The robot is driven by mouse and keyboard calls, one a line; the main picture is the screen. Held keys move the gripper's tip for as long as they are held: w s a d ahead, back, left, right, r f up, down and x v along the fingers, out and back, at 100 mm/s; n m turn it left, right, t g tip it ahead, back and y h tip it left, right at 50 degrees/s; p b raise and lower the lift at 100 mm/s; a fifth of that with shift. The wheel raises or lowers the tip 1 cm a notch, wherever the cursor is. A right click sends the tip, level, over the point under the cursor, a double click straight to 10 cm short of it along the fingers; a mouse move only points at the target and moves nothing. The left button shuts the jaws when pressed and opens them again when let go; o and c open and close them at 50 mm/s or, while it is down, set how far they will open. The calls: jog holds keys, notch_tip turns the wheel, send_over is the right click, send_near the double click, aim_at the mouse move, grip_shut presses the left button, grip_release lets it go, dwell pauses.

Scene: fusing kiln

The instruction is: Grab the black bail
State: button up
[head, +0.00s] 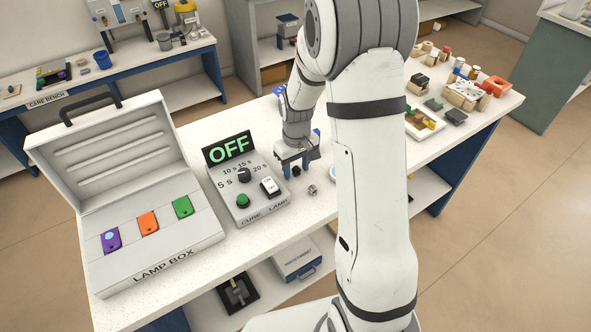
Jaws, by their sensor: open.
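A small black piece (296,171), which looks like the black bail, sits on the white speckled bench top right of the cure lamp. It is too small to make out its shape. My gripper (291,165) points down right at this piece, with its jaws open. The piece shows at the jaws' lower edge; I cannot tell whether it lies between the fingers or just in front of them. A small silver-grey piece (312,189) lies on the bench a little nearer and to the right.
The cure lamp (247,212), its display reading OFF, stands close left of my gripper. The open lamp box (190,250) with purple, orange and green tabs is further left. My arm hides the bench middle. Trays and small blocks (466,95) crowd the right end.

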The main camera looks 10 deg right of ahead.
jog(key=shift+c, duration=0.4)
grip_shut()
